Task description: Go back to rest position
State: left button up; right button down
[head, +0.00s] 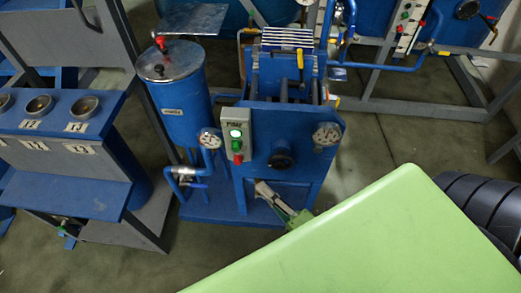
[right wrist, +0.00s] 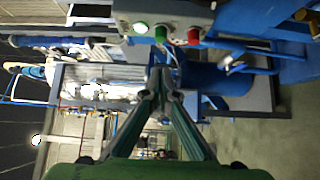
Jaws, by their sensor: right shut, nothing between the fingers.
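My right gripper (head: 262,189) is in front of the lower part of the blue machine (head: 310,145), below its control box (head: 237,133). In the right wrist view the two fingers of the right gripper (right wrist: 160,80) meet at their tips, shut with nothing between them. The fingertips look apart from the buttons. My left gripper is in neither view.
A blue tank (head: 183,110) with a metal lid stands left of the machine. A blue bench with round openings (head: 38,105) is at the far left. Blue pipes and grey frames (head: 440,108) stand behind. Bare floor (head: 100,268) shows at the lower left.

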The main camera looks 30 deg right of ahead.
jog(key=s+d+f+m+g+h, duration=0.1)
jog(key=s+f+m+g, duration=0.2)
jog(key=f, duration=0.7)
jog(key=s+f+m+g, duration=0.2)
jog(key=f+m, duration=0.1)
jog(key=f, duration=0.7)
jog(key=s+d+f+m+g+h, duration=0.1)
jog(key=s+f+m+g, duration=0.2)
jog(key=f, duration=0.7)
jog(key=s+d+f+m+g, duration=0.1)
jog(key=s+f+m+g, duration=0.3)
jog(key=s+f, duration=0.4)
jog(key=s+d+f+m+g+h, duration=0.1)
jog(key=s+f+m+g, duration=0.3)
jog(key=s+f, duration=0.4)
jog(key=s, duration=0.4)
jog(key=shift+d+m+g, duration=0.25)
jog(key=shift+m+g, duration=0.05)
jog(key=shift+m, duration=0.1)
